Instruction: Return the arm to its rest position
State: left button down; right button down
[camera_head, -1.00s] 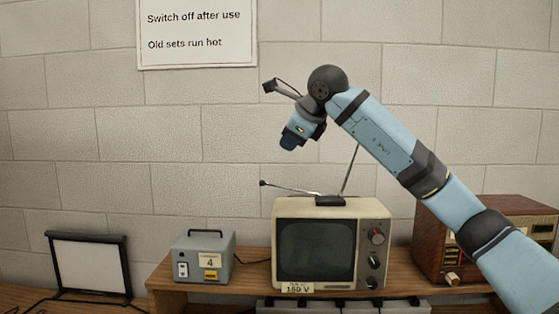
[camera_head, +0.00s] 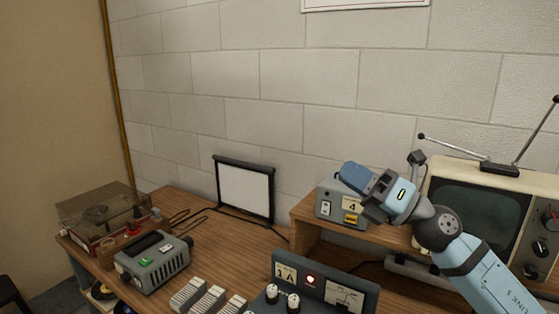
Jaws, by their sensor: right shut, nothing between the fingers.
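My right arm (camera_head: 475,270) comes in from the lower right, pale blue with dark joints. It is bent at a dark round joint, and its forearm end points left. My right gripper (camera_head: 352,178) is shut and empty. In the picture it overlaps the right part of a grey box (camera_head: 326,207) marked 4, which is partly hidden behind it. I cannot tell how far apart they are. My left gripper is not in view.
An old television (camera_head: 470,210) with aerials stands right on a raised wooden shelf (camera_head: 304,212). A framed white panel (camera_head: 245,190) stands at the wall. A grey device (camera_head: 152,262), a record player (camera_head: 100,213) and a meter panel (camera_head: 322,285) are on the bench. Bare bench (camera_head: 225,245) shows between them.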

jog(key=s+d+f+m+t+h, duration=0.2)
jog(key=d+f+m+h, duration=0.2)
jog(key=f+m+h, duration=0.55)
jog(key=s+d+f+m+t+h, duration=0.25)
jog(key=d+f+m+h, duration=0.3)
jog(key=m, duration=0.65)
jog(key=s+d+f+m+t+h, duration=0.2)
jog(key=d+f+m+t+h, duration=0.1)
jog(key=f+m+h, duration=0.65)
jog(key=s+f+m+g+y, duration=0.1)
jog(key=s+f+m+g, duration=0.1)
jog(key=s+f+g, duration=0.55)
jog(key=s+d+f+m+g+y, duration=0.1)
jog(key=s+f+m+g+y, duration=0.2)
jog(key=s, duration=0.7)
jog(key=s+f+m+g, duration=0.2)
jog(key=s+f+g, duration=0.2)
jog(key=s+f, duration=0.35)
jog(key=w+a+f+t+y+p, duration=0.3)
jog(key=w+a+f+t, duration=0.2)
jog(key=f+t, duration=0.3)
jog(key=shift+w+a+f+n, duration=0.2)
jog(key=shift+a+f+n, duration=0.1)
jog(key=shift+a+f, duration=0.45)
jog(key=shift+d, duration=0.15)
